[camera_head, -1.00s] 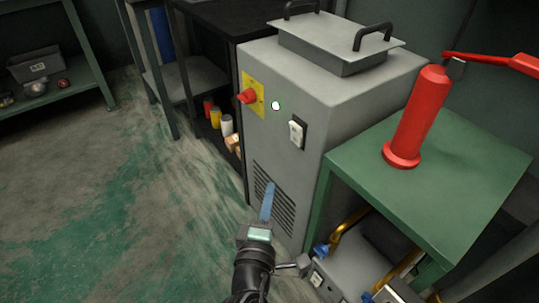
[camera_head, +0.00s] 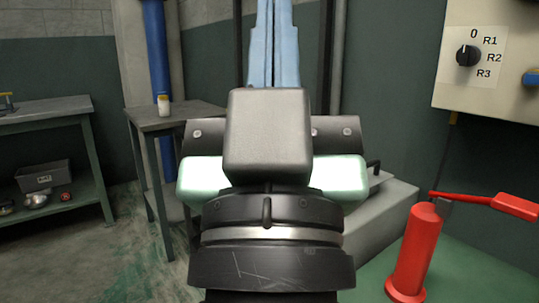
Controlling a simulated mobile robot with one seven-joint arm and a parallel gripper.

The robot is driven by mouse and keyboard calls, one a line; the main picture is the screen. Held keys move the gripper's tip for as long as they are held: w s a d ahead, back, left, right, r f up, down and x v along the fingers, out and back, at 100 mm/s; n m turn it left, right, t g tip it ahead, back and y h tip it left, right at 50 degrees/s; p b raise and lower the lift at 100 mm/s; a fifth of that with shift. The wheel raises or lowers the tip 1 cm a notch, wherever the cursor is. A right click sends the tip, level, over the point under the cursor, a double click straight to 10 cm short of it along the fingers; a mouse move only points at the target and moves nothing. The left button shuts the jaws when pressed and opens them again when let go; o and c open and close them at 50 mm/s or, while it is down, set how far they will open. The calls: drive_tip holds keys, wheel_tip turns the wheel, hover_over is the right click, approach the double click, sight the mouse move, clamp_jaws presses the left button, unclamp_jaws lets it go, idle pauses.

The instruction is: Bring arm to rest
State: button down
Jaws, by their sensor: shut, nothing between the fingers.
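My gripper (camera_head: 272,40) is raised upright in the middle of the head view, close to the camera. Its two light blue fingers point up and lie together, with nothing between them. The black wrist below it fills the lower middle of the picture. My gripper and wrist hide most of the grey machine (camera_head: 385,215), of which only the right part of the top and one handle show.
A control panel with a rotary knob (camera_head: 468,55) hangs at upper right. A small table (camera_head: 190,118) bears a white bottle (camera_head: 164,105). A workbench (camera_head: 60,112) stands at far left.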

wheel_tip(320, 180, up, 39)
drive_tip(key=s+p, duration=0.1)
drive_tip(key=p, duration=3.7)
drive_tip(key=shift+s+a+r, duration=0.15)
drive_tip(key=shift+s+a, duration=0.05)
